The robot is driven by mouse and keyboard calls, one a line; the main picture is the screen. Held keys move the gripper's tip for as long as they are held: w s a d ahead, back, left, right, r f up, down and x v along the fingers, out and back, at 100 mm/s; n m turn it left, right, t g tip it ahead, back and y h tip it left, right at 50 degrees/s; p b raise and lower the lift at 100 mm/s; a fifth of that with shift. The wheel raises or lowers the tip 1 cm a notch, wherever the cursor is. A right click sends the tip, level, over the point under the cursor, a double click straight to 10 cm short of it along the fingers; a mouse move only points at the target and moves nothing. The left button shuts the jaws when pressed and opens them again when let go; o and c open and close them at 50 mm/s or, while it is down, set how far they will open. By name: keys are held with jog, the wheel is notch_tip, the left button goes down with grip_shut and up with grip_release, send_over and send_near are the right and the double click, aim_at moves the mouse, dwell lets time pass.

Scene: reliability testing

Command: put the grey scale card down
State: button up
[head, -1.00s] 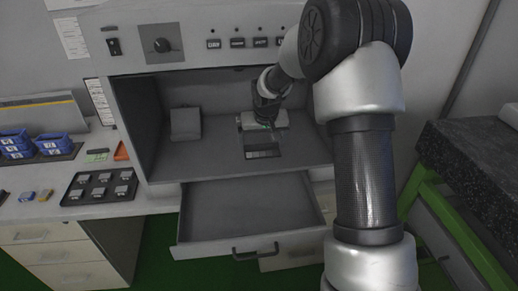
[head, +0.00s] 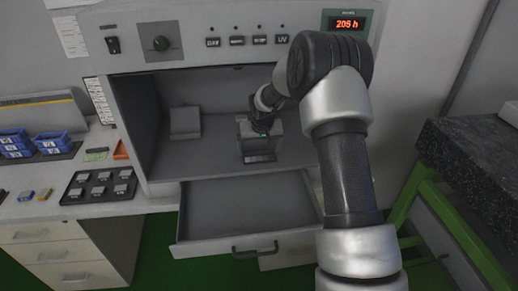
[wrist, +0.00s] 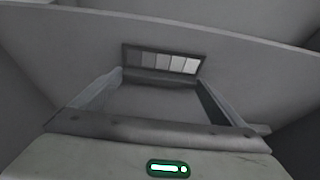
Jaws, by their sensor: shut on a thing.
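My gripper (head: 260,152) is inside the open cabinet chamber, over the right half of its floor. It is shut on the grey scale card (wrist: 162,61), a dark-framed strip with several patches running from dark at left to light at right. In the wrist view the card spans the gap between the two fingertips, slightly tilted. In the head view the card is a small dark strip (head: 260,157) at the gripper's near end. I cannot tell whether it touches the chamber floor (head: 205,160).
An open, empty drawer (head: 250,205) juts out below the chamber. A grey block (head: 185,122) stands at the chamber's back left. A black tray (head: 72,198) of small samples and blue bins (head: 55,143) are on the left counter. A dark stone table (head: 470,150) is at right.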

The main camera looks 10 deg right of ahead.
jog(key=shift+f, duration=0.25)
jog(key=o, duration=0.7)
jog(key=shift+r, duration=0.1)
jog(key=shift+r, duration=0.1)
